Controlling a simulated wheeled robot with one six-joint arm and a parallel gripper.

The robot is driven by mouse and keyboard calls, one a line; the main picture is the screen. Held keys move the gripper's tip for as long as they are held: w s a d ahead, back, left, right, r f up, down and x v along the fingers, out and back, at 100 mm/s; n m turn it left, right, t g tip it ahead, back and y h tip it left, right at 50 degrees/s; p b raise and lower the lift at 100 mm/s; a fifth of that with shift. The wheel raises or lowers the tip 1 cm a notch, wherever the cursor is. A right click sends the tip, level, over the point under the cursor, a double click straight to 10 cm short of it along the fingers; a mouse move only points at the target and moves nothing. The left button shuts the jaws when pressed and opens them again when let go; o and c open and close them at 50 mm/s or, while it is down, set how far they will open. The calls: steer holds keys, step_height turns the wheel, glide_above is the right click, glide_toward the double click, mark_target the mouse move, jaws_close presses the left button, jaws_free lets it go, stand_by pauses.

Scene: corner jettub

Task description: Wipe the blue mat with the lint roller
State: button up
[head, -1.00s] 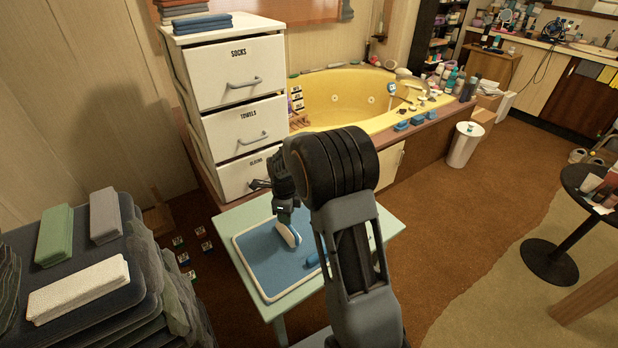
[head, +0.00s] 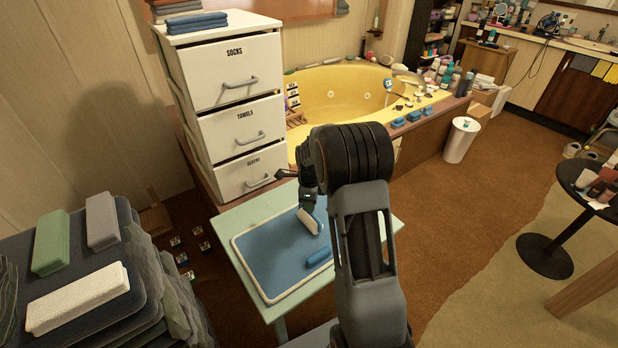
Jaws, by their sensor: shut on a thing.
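The blue mat (head: 268,262) has a pale rim and lies flat on a small pale green table (head: 236,215). My gripper (head: 308,207) is over the back right part of the mat, partly hidden by my arm. It is shut on the lint roller (head: 309,222), whose white roller part shows below the fingers. The roller is at the mat's surface or just above it; I cannot tell if it touches. A small blue cylinder-like piece (head: 319,257) lies apart on the right side of the mat.
A white drawer unit (head: 240,135) stands behind the table, with a yellow corner tub (head: 345,92) to its right. A dark stack with folded cloths (head: 78,297) is at the left. A round black table (head: 590,185) stands far right. Brown floor (head: 460,230) is open between.

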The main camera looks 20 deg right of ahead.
steer(key=shift+d+r+p, duration=0.2)
steer(key=shift+r+p, duration=0.1)
steer(key=shift+p, duration=0.15)
step_height(320, 180, up, 3)
steer(key=shift+a+f+p, duration=0.1)
steer(key=shift+p, duration=0.5)
steer(key=shift+r+p, duration=1.85)
steer(key=shift+r, duration=0.55)
